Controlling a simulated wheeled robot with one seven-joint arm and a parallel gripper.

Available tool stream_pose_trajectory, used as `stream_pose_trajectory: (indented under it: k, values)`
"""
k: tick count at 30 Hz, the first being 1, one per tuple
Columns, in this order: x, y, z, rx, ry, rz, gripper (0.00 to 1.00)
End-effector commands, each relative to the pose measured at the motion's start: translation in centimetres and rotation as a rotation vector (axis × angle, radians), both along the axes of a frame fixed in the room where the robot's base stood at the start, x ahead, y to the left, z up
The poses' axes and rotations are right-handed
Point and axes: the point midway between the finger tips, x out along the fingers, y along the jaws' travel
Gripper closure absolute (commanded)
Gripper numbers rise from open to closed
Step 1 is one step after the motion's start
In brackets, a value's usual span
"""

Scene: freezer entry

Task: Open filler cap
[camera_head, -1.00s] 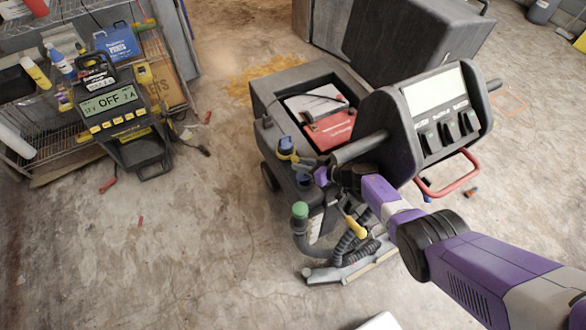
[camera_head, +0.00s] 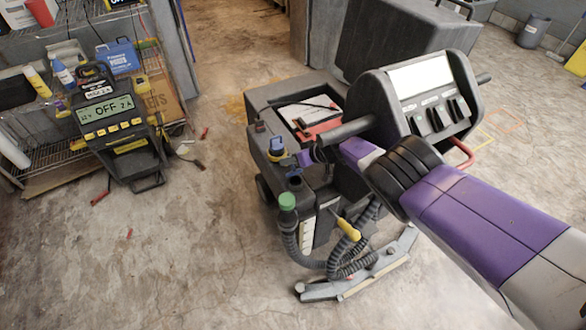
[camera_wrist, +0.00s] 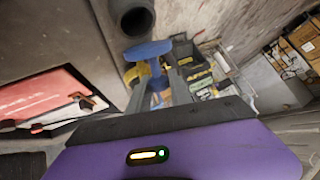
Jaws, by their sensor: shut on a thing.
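A blue cap (camera_head: 276,142) with a yellow part below it sits on the left rim of the dark cleaning machine (camera_head: 262,95). My gripper (camera_wrist: 160,75) is shut on the cap, with blue showing between the grey fingers. In the head view my gripper (camera_head: 300,157) reaches the cap from the right, its fingers partly hidden. A dark round opening (camera_wrist: 135,17) lies just beyond the cap. I cannot tell how far the cap is lifted or turned.
A green-capped hose (camera_head: 288,202) hangs in front of the cap. The machine's control panel (camera_head: 425,90) and dark handlebar (camera_head: 346,129) stand close to my arm. A battery charger (camera_head: 115,120) stands by the shelf at the left. Concrete floor is open at the lower left.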

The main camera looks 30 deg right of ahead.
Motion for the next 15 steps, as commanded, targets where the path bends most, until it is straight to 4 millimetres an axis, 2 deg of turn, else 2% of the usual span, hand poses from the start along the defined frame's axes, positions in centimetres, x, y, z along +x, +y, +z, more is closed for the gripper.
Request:
stream_pose_trajectory:
  k: [1, 15]
  values:
    - [-0.39, 0.28, -0.76, 0.0, 0.015, 0.007, 1.0]
    - [-0.13, 0.15, -0.33, 0.003, 0.019, 0.003, 1.0]
